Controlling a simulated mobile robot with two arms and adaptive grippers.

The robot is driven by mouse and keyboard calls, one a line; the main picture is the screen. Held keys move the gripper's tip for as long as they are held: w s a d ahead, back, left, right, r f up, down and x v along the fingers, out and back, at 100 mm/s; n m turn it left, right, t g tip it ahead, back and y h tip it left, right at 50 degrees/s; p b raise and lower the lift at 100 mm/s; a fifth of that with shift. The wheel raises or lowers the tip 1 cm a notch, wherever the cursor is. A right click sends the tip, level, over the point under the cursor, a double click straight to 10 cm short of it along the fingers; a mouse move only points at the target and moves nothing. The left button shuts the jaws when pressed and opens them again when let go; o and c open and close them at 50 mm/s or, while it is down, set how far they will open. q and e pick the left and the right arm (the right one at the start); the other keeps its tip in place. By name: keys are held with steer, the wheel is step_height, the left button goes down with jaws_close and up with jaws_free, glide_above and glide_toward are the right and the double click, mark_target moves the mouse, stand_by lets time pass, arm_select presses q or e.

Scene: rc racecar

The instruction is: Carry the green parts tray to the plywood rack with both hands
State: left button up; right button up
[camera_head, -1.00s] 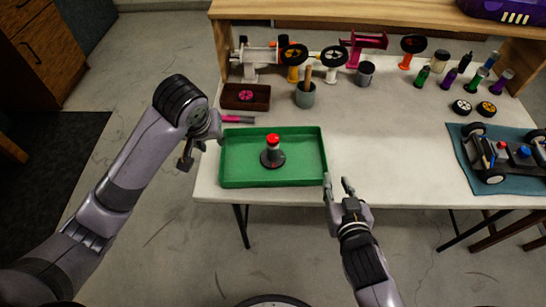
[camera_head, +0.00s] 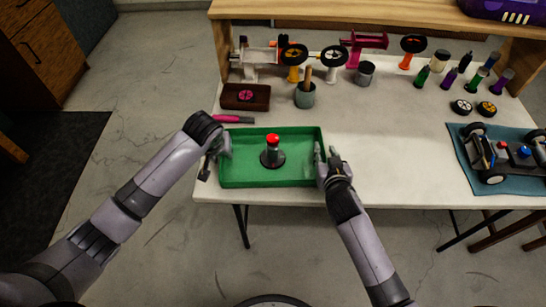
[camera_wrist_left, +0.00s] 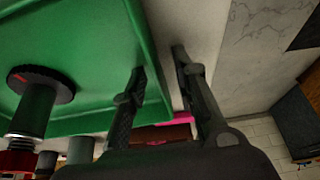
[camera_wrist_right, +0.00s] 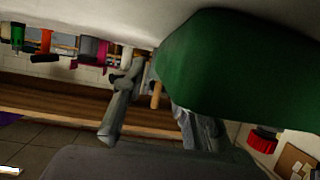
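The green parts tray (camera_head: 235,178) lies on the white table near its front left edge. A black-based post with a red top (camera_head: 272,152) stands in it. My left gripper (camera_head: 214,157) is at the tray's left wall. In the left wrist view the fingers are apart, one over the tray's inside and one outside, with the wall (camera_wrist_left: 150,50) between them. My right gripper (camera_head: 326,163) is at the right wall with its fingers apart on either side. In the right wrist view the tray (camera_wrist_right: 235,70) partly hides one finger. The plywood rack (camera_head: 375,12) stands at the table's back.
A pink-handled tool (camera_head: 232,119), a brown box (camera_head: 245,97) and a grey cup (camera_head: 305,95) stand behind the tray. Wheel stands and bottles line the back. An RC car (camera_head: 505,155) sits on a blue mat at right. The table between tray and mat is clear.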

arm_select(q)
steer(key=shift+c, duration=0.3)
arm_select(e)
steer(key=shift+c, duration=0.3)
arm_select(q)
jaws_close()
arm_select(e)
jaws_close()
